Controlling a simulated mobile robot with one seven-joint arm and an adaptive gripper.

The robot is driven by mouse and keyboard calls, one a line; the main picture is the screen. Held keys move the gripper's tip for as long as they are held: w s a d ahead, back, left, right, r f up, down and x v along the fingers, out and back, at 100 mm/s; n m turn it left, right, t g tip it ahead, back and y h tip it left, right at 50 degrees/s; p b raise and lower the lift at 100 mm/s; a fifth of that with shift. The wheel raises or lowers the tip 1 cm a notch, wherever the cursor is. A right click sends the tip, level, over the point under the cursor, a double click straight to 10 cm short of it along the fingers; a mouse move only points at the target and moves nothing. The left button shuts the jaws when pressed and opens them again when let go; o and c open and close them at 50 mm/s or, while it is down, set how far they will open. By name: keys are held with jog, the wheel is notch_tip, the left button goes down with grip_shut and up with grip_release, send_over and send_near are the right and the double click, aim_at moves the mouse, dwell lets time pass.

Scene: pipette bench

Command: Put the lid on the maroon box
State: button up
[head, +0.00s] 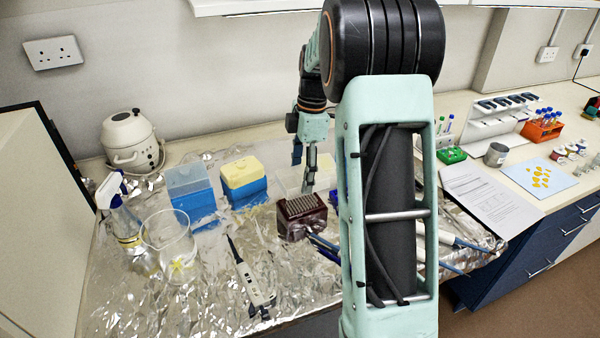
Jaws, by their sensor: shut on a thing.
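The maroon box (301,230) stands on the foil-covered bench in the middle of the view, its top open on a grey grid of small holes or tips. A pale, see-through lid (290,183) shows faintly just behind and above the box. My gripper (308,186) points down at the back of the box and is shut on the lid. The lid's edges are faint, and I cannot tell whether it touches the box. My own arm hides the area right of the box.
Blue boxes with a grey-blue lid (190,180) and a yellow lid (241,171) stand left of the box. A glass beaker (170,247), a spray bottle (122,215) and a pipette (250,277) are further left and in front.

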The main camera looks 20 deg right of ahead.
aim_at(300, 203)
jog(key=shift+f+b, duration=1.3)
jog(key=shift+f, duration=0.65)
jog(key=shift+f+b, duration=0.3)
jog(key=shift+f, duration=0.2)
jog(key=shift+f+b, duration=0.45)
jog(key=shift+f, duration=0.3)
jog(key=shift+f, duration=0.15)
jog(key=shift+f, duration=0.25)
jog(key=shift+f, duration=0.1)
jog(key=o, duration=1.1)
